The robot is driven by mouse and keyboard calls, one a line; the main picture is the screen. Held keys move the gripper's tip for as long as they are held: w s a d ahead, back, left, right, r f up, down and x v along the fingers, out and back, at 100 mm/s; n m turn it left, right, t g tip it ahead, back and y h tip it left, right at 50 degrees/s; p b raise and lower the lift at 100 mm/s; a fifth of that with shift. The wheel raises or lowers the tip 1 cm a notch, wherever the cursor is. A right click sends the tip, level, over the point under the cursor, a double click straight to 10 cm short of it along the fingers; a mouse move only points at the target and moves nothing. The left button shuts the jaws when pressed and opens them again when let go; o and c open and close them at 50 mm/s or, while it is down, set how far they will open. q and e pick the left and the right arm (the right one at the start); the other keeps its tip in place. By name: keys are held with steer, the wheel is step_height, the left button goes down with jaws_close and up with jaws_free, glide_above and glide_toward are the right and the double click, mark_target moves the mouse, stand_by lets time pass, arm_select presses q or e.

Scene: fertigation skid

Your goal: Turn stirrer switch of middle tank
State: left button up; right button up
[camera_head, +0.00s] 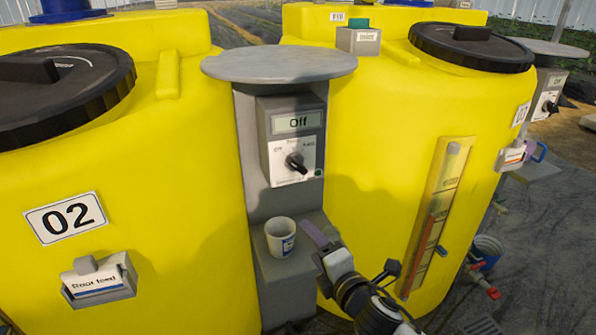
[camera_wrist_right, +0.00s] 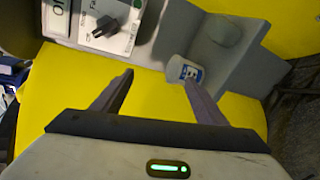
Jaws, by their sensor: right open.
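A grey stirrer switch box (camera_head: 292,140) stands between the two yellow tanks, and its display reads "Off". Its black knob (camera_head: 296,162) sits on a white dial plate; the knob also shows at the top of the right wrist view (camera_wrist_right: 105,26). The left tank (camera_head: 150,215) carries the label 02. My right gripper (camera_head: 318,236) is below the switch, just right of a white cup. In the right wrist view its two purple fingers (camera_wrist_right: 158,82) are apart with nothing between them, and the knob lies beyond the left finger. My left gripper is not in view.
The white cup (camera_head: 281,238) stands on a grey ledge below the switch, close to my right fingers. A round grey cover (camera_head: 279,64) overhangs the switch. The right tank (camera_head: 375,130) has a level gauge (camera_head: 437,215). Another switch box (camera_head: 548,92) is at far right.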

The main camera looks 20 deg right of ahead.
mark_target(300, 166)
steer(key=w+d+r+n+t, duration=0.25)
steer(key=w+r+n, duration=0.35)
steer(key=r, duration=0.5)
steer(key=shift+h, duration=0.4)
steer(key=w, duration=0.9)
steer(key=shift+a+f, duration=0.1)
steer(key=shift+a, duration=0.25)
steer(key=shift+w+b, duration=0.3)
steer(key=shift+w, duration=0.3)
steer(key=c, duration=1)
